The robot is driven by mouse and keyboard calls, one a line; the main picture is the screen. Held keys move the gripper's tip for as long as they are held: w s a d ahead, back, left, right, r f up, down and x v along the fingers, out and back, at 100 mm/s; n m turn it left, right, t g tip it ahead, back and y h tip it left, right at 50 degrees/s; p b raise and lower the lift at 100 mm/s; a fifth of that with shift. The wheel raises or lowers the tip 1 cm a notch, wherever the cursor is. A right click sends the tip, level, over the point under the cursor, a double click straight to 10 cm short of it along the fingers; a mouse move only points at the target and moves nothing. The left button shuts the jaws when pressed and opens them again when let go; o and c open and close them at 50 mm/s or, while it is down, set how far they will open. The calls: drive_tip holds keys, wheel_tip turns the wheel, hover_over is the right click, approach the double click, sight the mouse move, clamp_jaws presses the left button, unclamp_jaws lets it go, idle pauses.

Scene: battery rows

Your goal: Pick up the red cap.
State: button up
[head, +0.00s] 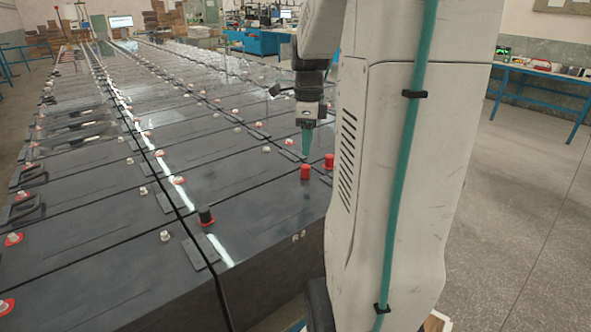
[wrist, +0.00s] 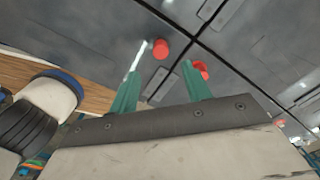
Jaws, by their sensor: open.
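A red cap (head: 306,172) stands on a dark battery top near the front right edge of the rows. In the wrist view a red cap (wrist: 160,49) shows just beyond the gap between my fingertips. A second red piece (head: 329,161) stands to its right; a red piece (wrist: 203,68) in the wrist view is partly hidden by my right finger. My gripper (head: 307,152), with green fingers, points down above and just behind the red cap in the head view. In the wrist view my gripper (wrist: 161,68) is open, with nothing between its fingers.
A black cap with a red ring (head: 206,216) stands on the front battery. Low metal terminals, several with red rings, dot the battery rows. A flat dark bar (head: 201,251) bridges two batteries. Blue tables (head: 548,75) stand at the right; grey floor lies before them.

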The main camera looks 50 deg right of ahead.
sight(305, 166)
drive_tip(key=f, duration=0.6)
drive_tip(key=shift+w+f, duration=0.25)
drive_tip(key=shift+f, duration=0.15)
drive_tip(key=c, duration=1)
